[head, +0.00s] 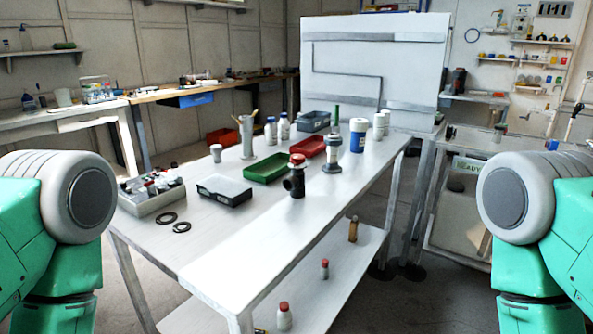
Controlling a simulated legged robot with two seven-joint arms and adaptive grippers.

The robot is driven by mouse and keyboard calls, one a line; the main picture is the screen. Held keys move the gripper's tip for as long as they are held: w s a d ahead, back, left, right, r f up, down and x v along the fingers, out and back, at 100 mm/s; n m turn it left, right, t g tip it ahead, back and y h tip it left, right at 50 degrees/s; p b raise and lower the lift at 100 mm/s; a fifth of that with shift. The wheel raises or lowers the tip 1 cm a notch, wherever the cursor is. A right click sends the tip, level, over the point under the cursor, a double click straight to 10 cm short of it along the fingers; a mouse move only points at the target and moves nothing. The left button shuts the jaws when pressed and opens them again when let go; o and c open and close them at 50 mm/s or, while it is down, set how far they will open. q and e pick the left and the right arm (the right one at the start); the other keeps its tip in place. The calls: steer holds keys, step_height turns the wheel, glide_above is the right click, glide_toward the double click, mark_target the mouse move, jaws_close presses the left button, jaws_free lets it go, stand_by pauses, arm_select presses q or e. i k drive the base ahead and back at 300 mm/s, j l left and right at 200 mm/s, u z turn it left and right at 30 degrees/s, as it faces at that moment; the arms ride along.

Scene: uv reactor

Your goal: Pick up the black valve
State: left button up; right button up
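A small black valve (297,183) with a red cap stands upright on the white table (235,262), near its right edge and just right of the green tray. Nothing touches it that I can see. Parts of my two arms show at the left and right edges of the head view, both off the table. Neither gripper can be seen.
Around the valve are a green tray (264,167), a grey metal fitting (332,156), a dark box (224,190) and a grey bin of parts (152,196). Black rings (182,227) lie at left. The table's front is clear. A lower shelf (325,285) holds bottles.

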mark_target(295, 183)
steer(key=i+l, duration=0.15)
steer(key=l, duration=0.15)
steer(key=i+l, duration=0.15)
steer(key=l, duration=0.2)
steer(key=i+l+u, duration=0.1)
steer(key=i+l, duration=0.2)
steer(key=l, duration=0.35)
